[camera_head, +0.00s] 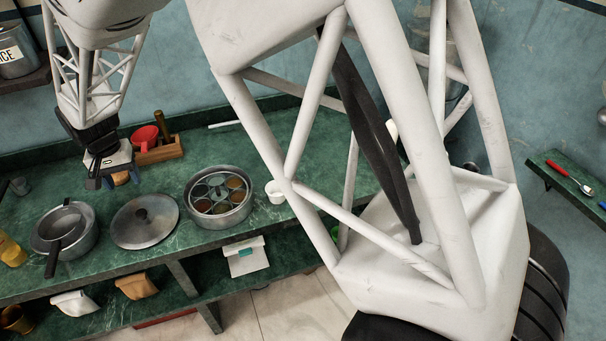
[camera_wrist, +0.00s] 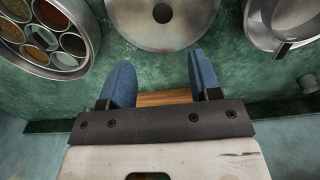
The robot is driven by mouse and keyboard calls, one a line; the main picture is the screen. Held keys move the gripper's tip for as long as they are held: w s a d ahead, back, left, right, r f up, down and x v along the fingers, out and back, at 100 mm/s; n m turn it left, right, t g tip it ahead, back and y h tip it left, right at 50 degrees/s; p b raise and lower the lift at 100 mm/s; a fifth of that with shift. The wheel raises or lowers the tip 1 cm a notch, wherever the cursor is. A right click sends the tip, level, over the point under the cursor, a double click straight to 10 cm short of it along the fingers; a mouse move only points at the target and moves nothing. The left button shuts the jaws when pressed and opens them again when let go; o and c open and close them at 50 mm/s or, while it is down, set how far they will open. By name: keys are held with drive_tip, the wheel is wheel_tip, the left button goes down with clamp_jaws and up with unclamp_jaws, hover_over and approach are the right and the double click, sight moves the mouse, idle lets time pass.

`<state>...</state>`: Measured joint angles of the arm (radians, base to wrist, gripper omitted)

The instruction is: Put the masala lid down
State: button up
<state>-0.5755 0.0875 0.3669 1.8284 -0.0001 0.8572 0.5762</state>
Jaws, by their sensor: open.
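The masala lid (camera_head: 160,228) is a round grey metal disc with a dark knob, lying flat on the green counter, knob up. It shows at the top of the wrist view (camera_wrist: 185,35), partly cut off. The masala tin (camera_head: 190,211), round with several spice cups inside, stands uncovered to the lid's right; in the wrist view the tin (camera_wrist: 88,66) is at the upper left. My gripper (camera_head: 114,182) is above the counter, behind the lid. In the wrist view its blue fingers (camera_wrist: 161,82) are apart with nothing held, and the lid is beyond the fingertips, not touched.
A pot (camera_head: 84,243) with a dark-handled pan on it stands left of the lid. A wooden box (camera_head: 160,153) with a red cup is at the back, near my gripper. A white cup (camera_head: 275,193) stands right of the tin.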

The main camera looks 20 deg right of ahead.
drive_tip(key=s+d+r, duration=0.3)
drive_tip(key=d+r, duration=0.1)
drive_tip(key=d, duration=0.4)
drive_tip(key=s+d+r+t, duration=0.1)
drive_tip(key=s+d+r, duration=0.35)
drive_tip(key=d, duration=0.35)
drive_tip(key=s+d+r, duration=0.3)
drive_tip(key=d+r, duration=0.1)
drive_tip(key=d, duration=0.4)
drive_tip(key=s+d+r, duration=0.1)
drive_tip(key=s+d, duration=0.7)
drive_tip(key=s, duration=0.2)
drive_tip(key=s+d+r+t, duration=0.1)
drive_tip(key=s+d, duration=0.7)
drive_tip(key=s, duration=0.3)
drive_tip(key=shift+t, duration=0.3)
